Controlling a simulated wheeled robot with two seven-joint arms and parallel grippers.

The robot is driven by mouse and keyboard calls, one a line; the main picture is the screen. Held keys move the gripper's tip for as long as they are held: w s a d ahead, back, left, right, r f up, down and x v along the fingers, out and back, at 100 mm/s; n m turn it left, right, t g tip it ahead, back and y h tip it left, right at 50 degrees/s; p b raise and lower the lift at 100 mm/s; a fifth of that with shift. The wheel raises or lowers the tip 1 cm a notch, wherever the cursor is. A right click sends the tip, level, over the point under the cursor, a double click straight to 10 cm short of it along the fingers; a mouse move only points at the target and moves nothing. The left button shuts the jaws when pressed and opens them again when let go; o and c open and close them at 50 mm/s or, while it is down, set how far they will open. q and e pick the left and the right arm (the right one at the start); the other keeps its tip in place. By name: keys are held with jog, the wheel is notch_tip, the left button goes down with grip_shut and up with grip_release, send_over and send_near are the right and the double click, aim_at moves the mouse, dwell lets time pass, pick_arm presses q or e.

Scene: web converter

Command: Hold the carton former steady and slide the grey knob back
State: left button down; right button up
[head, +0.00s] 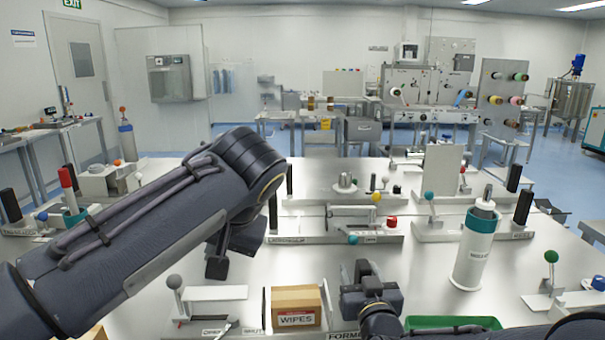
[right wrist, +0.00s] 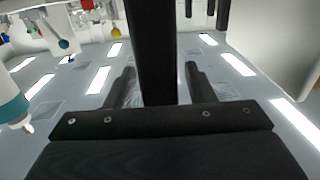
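The carton former (head: 225,293), a low white fixture marked "FORMER", stands at the front of the table. Its grey knob (head: 174,282) tops a short lever at its left end. A brown carton marked "WIPES" (head: 297,319) sits in it. My left gripper (head: 216,266) hangs above and right of the knob, apart from it; its fingers are too hidden to judge. My right gripper (head: 358,279) is just right of the carton.
A white and teal cylinder (head: 475,250) stands at the right, and a green tray (head: 452,323) lies right of my right gripper. Behind is a fixture with yellow, red and teal knobs (head: 340,226). A green-knobbed lever (head: 551,257) is far right. Bare table lies behind the carton.

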jog(key=shift+r, duration=0.15)
jog(key=shift+s, duration=0.25)
jog(key=s, duration=1.1)
jog(key=shift+s+d, duration=0.25)
jog(key=shift+d, duration=0.2)
